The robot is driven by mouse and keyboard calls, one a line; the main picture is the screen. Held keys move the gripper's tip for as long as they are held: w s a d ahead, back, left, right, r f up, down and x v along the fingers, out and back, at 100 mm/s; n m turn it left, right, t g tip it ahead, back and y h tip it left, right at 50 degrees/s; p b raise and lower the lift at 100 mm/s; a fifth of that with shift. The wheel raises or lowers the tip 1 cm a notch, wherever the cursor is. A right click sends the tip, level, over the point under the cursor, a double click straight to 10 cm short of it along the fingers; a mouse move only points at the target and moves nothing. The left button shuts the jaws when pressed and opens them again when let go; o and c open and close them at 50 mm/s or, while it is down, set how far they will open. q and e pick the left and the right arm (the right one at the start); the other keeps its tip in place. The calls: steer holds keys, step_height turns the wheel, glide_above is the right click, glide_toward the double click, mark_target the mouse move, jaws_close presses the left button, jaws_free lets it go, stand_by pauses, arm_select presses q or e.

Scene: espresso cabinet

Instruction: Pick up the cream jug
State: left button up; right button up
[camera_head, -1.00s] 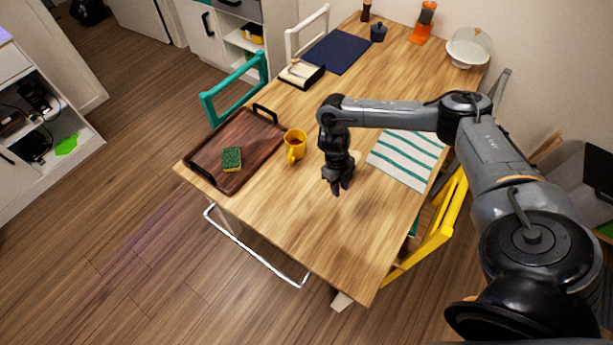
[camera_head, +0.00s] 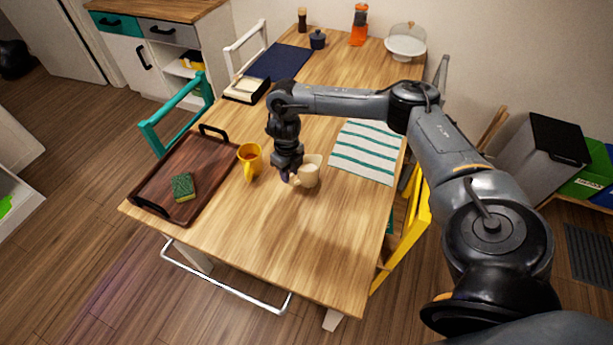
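The cream jug (camera_head: 311,173) stands on the wooden table, or just over it; I cannot tell which. It is pale cream, with its handle toward the lower left. My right gripper (camera_head: 288,177) points down at the left side of the jug, by the handle. The fingers look dark and small against the jug, and I cannot see whether they are open or closed around the handle. My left gripper is not in view.
A brown tray (camera_head: 158,187) with a green sponge (camera_head: 183,187) lies further left. A striped cloth (camera_head: 362,153) lies right of the jug. The table front (camera_head: 285,250) is clear.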

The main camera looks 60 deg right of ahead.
mark_target(291, 181)
steer(key=f, duration=0.2)
steer(key=f+b, duration=0.1)
steer(key=f, duration=0.2)
steer(key=shift+s+d, duration=0.1)
steer(key=shift+s, duration=0.1)
steer(key=shift+r, duration=0.1)
jaws_close()
